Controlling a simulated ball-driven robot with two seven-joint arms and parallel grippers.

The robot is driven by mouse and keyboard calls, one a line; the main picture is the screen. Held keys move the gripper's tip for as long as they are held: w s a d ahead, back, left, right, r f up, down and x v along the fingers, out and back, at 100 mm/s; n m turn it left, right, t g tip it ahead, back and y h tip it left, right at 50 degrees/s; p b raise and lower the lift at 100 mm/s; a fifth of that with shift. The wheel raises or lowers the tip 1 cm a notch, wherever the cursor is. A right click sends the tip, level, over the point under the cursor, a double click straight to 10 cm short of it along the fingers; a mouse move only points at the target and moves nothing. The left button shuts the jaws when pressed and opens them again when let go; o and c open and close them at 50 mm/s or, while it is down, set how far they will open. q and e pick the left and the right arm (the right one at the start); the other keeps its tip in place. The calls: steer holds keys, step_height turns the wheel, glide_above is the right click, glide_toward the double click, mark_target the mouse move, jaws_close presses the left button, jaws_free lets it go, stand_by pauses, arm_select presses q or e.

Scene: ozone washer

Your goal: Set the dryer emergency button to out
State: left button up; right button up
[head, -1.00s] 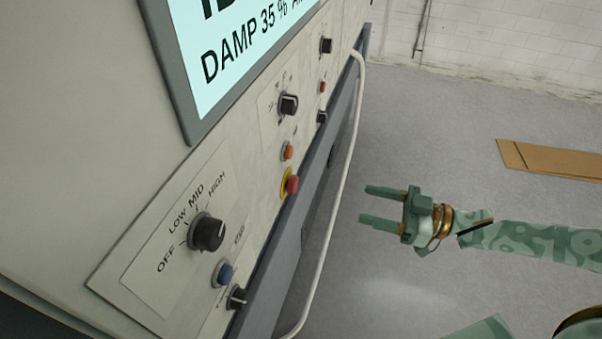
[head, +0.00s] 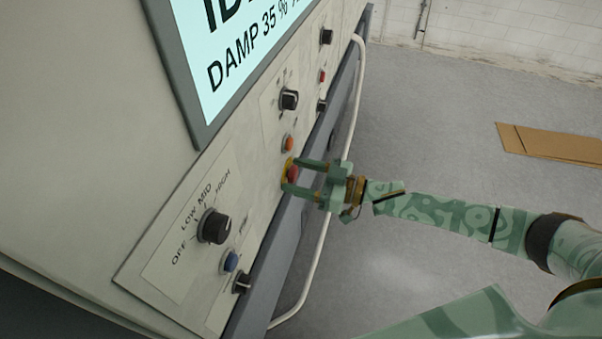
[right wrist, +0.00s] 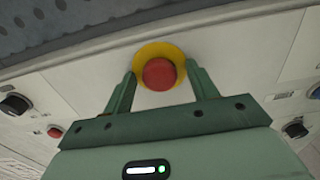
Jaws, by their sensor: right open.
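The dryer emergency button is a red mushroom button (head: 292,173) on a yellow ring, on the panel's lower edge; the fingers partly cover it in the head view. In the right wrist view the red button (right wrist: 159,73) sits in front of and between the two fingertips. My right gripper (head: 290,175) is open, with one finger on each side of the button. It also shows in the right wrist view (right wrist: 164,80). I cannot tell whether the fingers touch the button. My left gripper is not in view.
The panel also carries an orange button (head: 288,143), a blue button (head: 230,261), a large black knob (head: 214,226) and several other controls. A white pipe (head: 322,240) runs along the panel's lower edge. A flat cardboard sheet (head: 550,143) lies on the otherwise open floor.

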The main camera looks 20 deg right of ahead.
jaws_close()
steer(key=shift+s+d+r+p, duration=0.1)
steer(key=shift+s+d+p, duration=0.2)
steer(key=shift+d, duration=0.2)
steer(key=shift+w, duration=0.1)
jaws_free()
steer(key=shift+d, duration=0.15)
